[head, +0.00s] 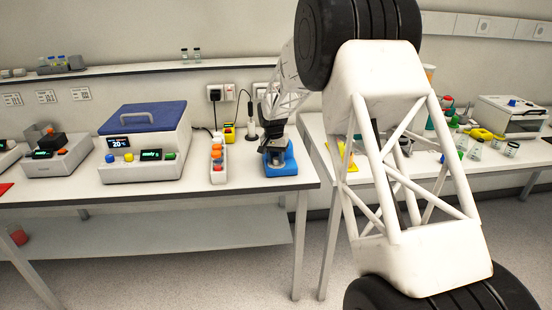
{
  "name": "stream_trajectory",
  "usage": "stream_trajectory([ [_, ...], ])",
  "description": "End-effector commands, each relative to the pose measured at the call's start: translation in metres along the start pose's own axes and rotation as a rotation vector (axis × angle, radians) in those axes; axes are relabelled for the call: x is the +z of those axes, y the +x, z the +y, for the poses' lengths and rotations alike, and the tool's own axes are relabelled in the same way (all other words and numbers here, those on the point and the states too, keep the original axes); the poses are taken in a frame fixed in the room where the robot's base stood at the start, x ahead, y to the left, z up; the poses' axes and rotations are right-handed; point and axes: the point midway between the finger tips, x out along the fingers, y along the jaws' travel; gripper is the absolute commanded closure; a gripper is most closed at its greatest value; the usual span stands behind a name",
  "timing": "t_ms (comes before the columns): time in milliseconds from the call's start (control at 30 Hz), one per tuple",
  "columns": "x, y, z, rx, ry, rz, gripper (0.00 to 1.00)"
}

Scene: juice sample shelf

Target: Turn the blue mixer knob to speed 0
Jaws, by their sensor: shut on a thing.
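The blue mixer (284,169) stands at the right front of the left table, small in the head view. My gripper (274,147) comes down onto it from above and behind. It is shut at the mixer, apparently on the knob. The fingertips and the knob are too small and covered to make out, so the speed setting cannot be read.
A white rack with orange-capped bottles (217,168) stands close left of the mixer. Farther left is a white device with a blue lid (144,145). A gap separates this table from the right one, which holds glassware and a white device (508,115).

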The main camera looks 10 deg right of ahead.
Motion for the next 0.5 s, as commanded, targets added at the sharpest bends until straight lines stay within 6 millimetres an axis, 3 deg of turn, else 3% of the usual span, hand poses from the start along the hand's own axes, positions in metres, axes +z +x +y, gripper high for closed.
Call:
stream_trajectory([
  [500,0.0004,-0.0004,0.0003,0.0,-0.237,0.019,0.9],
])
